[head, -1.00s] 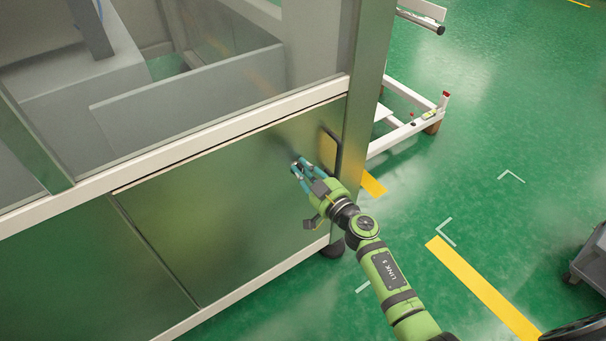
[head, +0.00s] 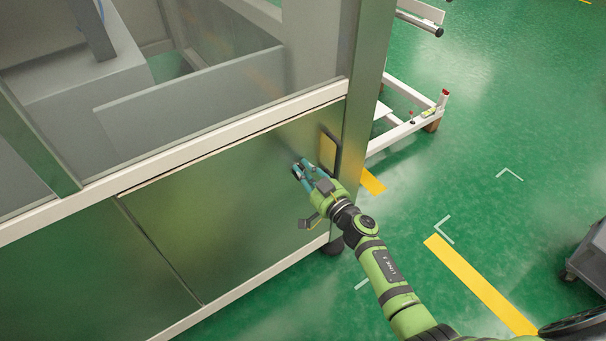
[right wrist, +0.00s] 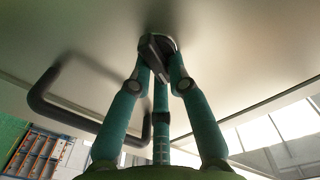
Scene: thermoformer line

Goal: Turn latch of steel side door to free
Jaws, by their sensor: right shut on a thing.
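The steel side door (head: 225,205) is a brushed metal panel low on the machine, and it looks closed. My right gripper (head: 300,169) is at the door's upper right part, just left of the dark handle (head: 331,150). In the right wrist view, the fingers of my right gripper (right wrist: 157,72) are shut on the dark latch (right wrist: 156,50) on the door face. The fingers hide part of the latch, and its exact angle is hard to tell. The handle also shows in the right wrist view (right wrist: 40,100), to the left of the fingers and apart from them. My left gripper is not in view.
A pale frame rail (head: 230,127) runs above the door, with a machine post (head: 362,90) at its right. A white cart frame (head: 400,130) stands beyond the post. A dark wheeled cart (head: 590,262) is at the right edge. The green floor between is mostly clear.

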